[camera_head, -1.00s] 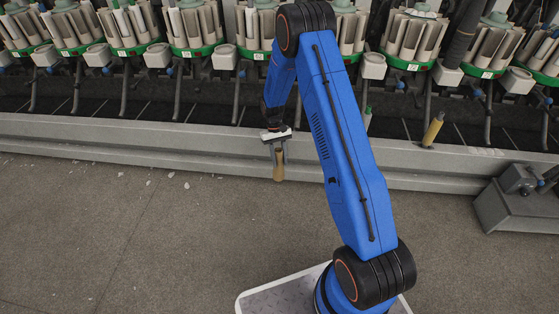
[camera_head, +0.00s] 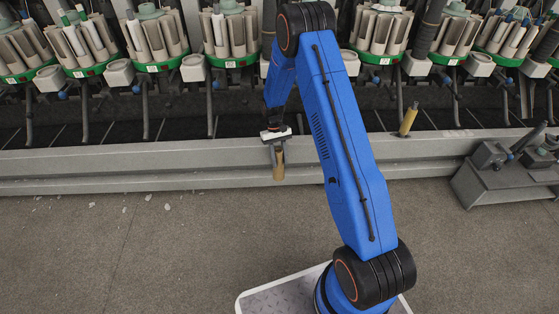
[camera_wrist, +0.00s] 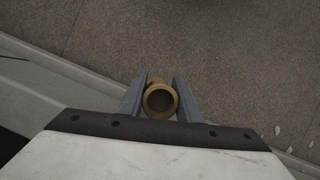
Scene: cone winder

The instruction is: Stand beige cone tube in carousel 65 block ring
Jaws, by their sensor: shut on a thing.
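My gripper (camera_head: 277,154) hangs pointing down over the floor in front of the machine's grey base rail. It is shut on the beige cone tube (camera_head: 279,172), which hangs upright below the fingers. In the wrist view the tube (camera_wrist: 161,114) sits between the two grey fingers (camera_wrist: 160,92), its round open end facing the camera. Carousels with green rings, such as one (camera_head: 155,62) at upper left, line the machine and hold pale tubes. Their labels are too small to read, so I cannot tell which is carousel 65.
A yellowish tube (camera_head: 408,121) stands tilted on the machine behind the rail (camera_head: 130,160). A grey metal unit (camera_head: 493,180) juts onto the floor at right. White boxes (camera_head: 192,68) sit between carousels. The floor (camera_head: 130,250) at left is clear except for small scraps.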

